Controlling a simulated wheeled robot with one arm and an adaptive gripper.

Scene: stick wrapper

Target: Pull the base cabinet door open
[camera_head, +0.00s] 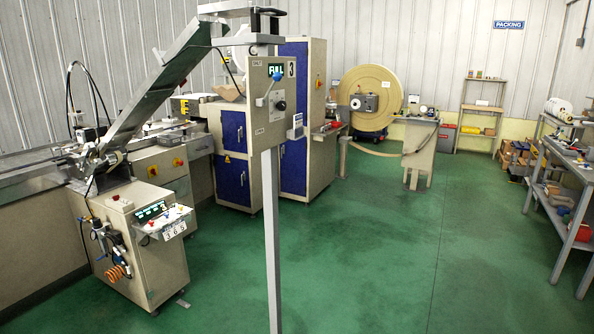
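A beige cabinet (216,110) with blue doors stands left of centre against the back wall. Its upper blue door (234,131) and lower blue door (234,181) look shut. A taller beige cabinet (318,118) stands to its right, with another blue door (293,167) that also looks shut and is partly hidden by a control post. A low beige cabinet (150,262) on casters stands at the front left. I cannot tell which of these is the base cabinet. My gripper is not in view.
A grey control post (271,235) stands in front of the blue-door cabinets. A conveyor (40,180) runs along the left. A shelf rack (575,185) lines the right side. The green floor (400,240) between is clear.

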